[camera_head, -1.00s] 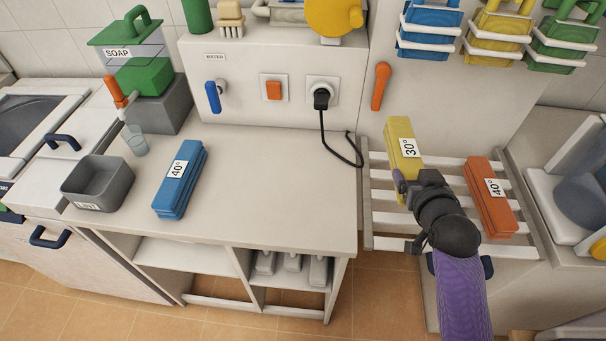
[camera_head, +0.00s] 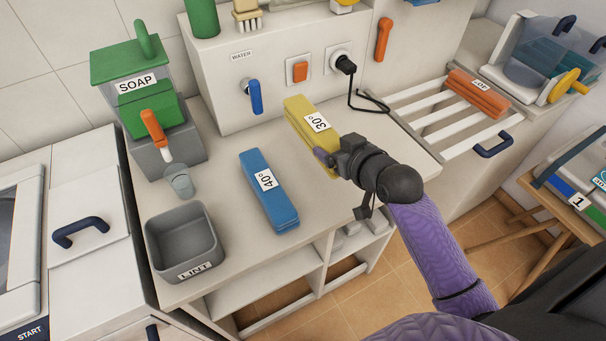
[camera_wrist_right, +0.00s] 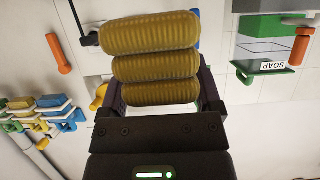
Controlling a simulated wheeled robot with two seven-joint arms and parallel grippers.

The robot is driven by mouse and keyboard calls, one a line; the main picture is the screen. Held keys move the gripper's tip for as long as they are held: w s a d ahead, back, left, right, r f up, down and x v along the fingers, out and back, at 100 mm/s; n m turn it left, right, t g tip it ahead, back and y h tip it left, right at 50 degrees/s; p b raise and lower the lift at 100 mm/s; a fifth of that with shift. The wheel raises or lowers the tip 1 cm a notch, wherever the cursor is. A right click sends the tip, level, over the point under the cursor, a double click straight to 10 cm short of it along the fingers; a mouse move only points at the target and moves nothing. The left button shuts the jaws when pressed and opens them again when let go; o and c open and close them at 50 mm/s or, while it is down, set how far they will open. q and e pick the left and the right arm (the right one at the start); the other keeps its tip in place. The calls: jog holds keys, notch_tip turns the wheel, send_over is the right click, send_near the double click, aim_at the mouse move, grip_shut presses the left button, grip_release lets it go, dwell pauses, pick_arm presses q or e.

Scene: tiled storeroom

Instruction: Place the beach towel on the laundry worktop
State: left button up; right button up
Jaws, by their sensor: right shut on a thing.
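A yellow folded towel (camera_head: 312,132) with a 30° label is held in my right gripper (camera_head: 332,160). It is over the right part of the pale laundry worktop (camera_head: 228,138); I cannot tell if it touches the surface. In the right wrist view the yellow towel (camera_wrist_right: 152,65) shows as stacked ribbed rolls between the fingers. A blue folded towel (camera_head: 267,190) with a 40° label lies on the worktop to its left. No label names a beach towel. My left gripper is not in view.
A grey lint box (camera_head: 184,240), a small cup (camera_head: 179,182) and a green soap dispenser (camera_head: 140,95) occupy the worktop's left side. A black plug cable (camera_head: 368,104) hangs behind. An orange towel (camera_head: 478,93) lies on the slatted rack (camera_head: 433,117) at right.

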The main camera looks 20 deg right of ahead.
notch_tip(320, 180, down, 10)
jog(key=b, duration=0.5)
jog(key=shift+a+f, duration=0.1)
jog(key=shift+f, duration=0.15)
jog(key=shift+r, duration=0.2)
